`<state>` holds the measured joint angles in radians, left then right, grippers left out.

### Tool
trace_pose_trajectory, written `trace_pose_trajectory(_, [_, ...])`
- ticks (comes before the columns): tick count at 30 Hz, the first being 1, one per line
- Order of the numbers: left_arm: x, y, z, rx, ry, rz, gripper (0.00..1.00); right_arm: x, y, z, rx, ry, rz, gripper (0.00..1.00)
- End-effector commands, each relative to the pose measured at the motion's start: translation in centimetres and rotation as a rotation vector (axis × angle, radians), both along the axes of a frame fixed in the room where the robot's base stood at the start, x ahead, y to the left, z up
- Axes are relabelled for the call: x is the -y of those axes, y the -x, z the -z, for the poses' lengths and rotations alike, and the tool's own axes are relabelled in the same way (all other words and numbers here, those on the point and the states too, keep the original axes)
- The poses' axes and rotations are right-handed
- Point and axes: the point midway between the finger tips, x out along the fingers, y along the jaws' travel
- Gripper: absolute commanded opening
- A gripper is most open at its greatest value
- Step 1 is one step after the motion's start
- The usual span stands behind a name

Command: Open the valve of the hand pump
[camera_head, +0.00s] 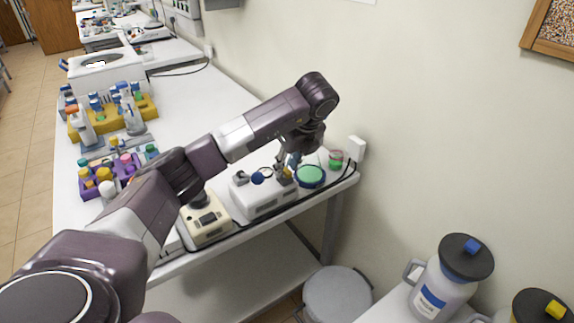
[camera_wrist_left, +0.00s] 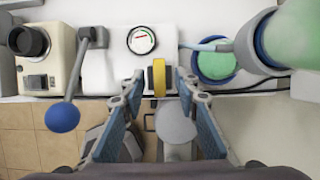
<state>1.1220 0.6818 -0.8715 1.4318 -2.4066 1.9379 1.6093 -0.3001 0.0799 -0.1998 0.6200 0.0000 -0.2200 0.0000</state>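The hand pump (camera_head: 265,207) is a white box on the bench's near edge, below my left gripper (camera_head: 291,164). In the left wrist view the pump (camera_wrist_left: 153,65) shows a round gauge (camera_wrist_left: 142,40), a lever with a blue ball (camera_wrist_left: 62,117) and a yellow valve (camera_wrist_left: 157,77) seen edge-on. My left gripper (camera_wrist_left: 159,84) is open, its two blue-padded fingers on either side of the yellow valve, with a gap visible on each side. In the head view the valve is partly hidden by the gripper. My right gripper is not in view.
A cream device (camera_head: 207,219) stands left of the pump. A green-filled round container (camera_head: 310,175) stands right of it, with a hose nearby. Bottle racks (camera_head: 113,117) are further back. A grey bin (camera_head: 338,296) and a white jug (camera_head: 440,290) are at lower right.

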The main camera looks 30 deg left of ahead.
Motion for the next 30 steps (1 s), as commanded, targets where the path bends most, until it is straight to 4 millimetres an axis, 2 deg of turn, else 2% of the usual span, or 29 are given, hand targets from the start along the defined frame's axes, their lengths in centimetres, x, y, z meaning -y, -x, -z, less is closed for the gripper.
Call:
trace_pose_trajectory(4, [0.1, 0.0, -0.1, -0.001, 0.001, 0.002, 0.29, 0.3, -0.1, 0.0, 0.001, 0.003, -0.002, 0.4])
trace_pose_trajectory(7, [0.4, 0.1, -0.9, 0.001, 0.001, 0.003, 0.29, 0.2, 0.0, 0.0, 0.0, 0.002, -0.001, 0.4])
trace_pose_trajectory(22, [3.0, 1.1, -7.9, 0.005, -0.002, 0.002, 0.29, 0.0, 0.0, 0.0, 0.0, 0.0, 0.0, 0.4])
trace_pose_trajectory(30, [4.0, 1.5, -10.4, 0.002, 0.0, 0.001, 0.29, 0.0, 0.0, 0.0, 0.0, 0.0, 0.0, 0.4])
